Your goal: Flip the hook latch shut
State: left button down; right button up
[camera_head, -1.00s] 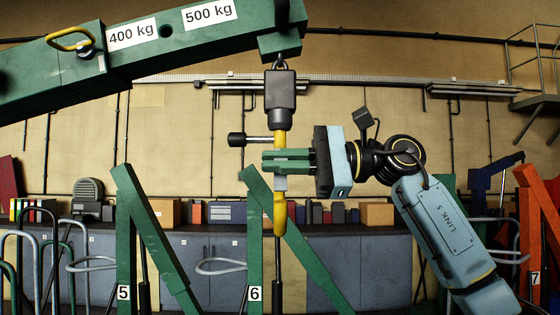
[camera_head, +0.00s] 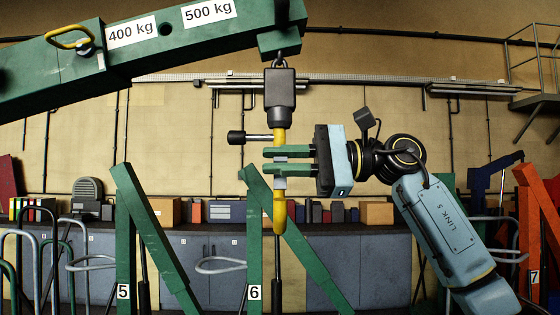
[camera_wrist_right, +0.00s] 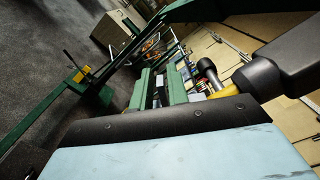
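The yellow hook (camera_head: 280,215) hangs edge-on under a black hook block (camera_head: 280,90) at the boom's end. A grey piece (camera_head: 280,184), probably the latch, shows against the hook just below my fingers. Whether it is open or shut cannot be told. My right gripper (camera_head: 268,161) comes from the right, its two green fingers apart, one above the other, across the front of the hook's shank. No grip on anything shows. In the right wrist view the fingers (camera_wrist_right: 158,80) are parted, with the yellow hook (camera_wrist_right: 226,92) to their right. My left gripper is out of view.
The green boom (camera_head: 190,45) spans the upper left. A black-knobbed rod (camera_head: 237,138) sticks out left of the hook, just above the fingers. Green crane legs (camera_head: 125,230) and a grey cabinet row (camera_head: 380,265) stand behind.

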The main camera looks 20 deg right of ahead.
jog(key=b+v, duration=0.2)
jog(key=v, duration=1.1)
jog(key=shift+d, duration=0.15)
